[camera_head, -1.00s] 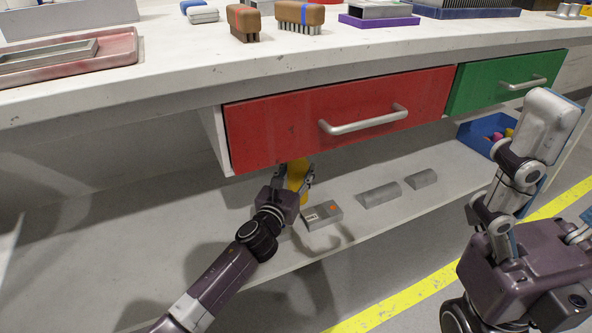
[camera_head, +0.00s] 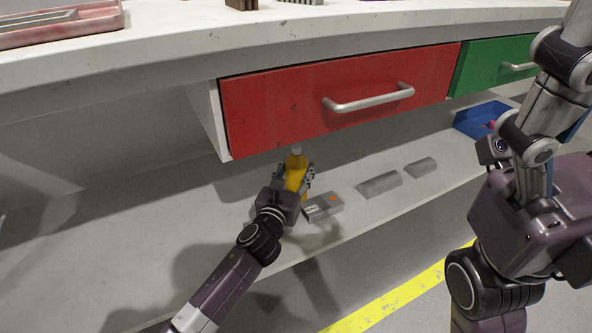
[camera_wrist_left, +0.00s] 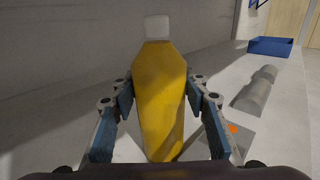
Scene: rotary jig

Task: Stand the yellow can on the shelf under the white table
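The yellow can (camera_head: 295,172), with a pale cap, is upright over the shelf (camera_head: 130,230) under the white table (camera_head: 180,60). It is just below the red drawer's lower edge. My left gripper (camera_head: 297,178) has a finger on each side of the can. In the left wrist view the can (camera_wrist_left: 160,95) sits between the blue finger pads, whose tips appear to touch it. The can's base is hidden in the head view, and I cannot tell if it rests on the shelf. My right arm is at the right edge; its gripper does not show.
The red drawer (camera_head: 280,110) overhangs the can, with the green drawer (camera_head: 485,72) beside it. On the shelf are a grey box (camera_head: 322,208) close right of the can, two grey half-round blocks (camera_head: 380,184) and a blue bin (camera_head: 470,122). The shelf's left is clear.

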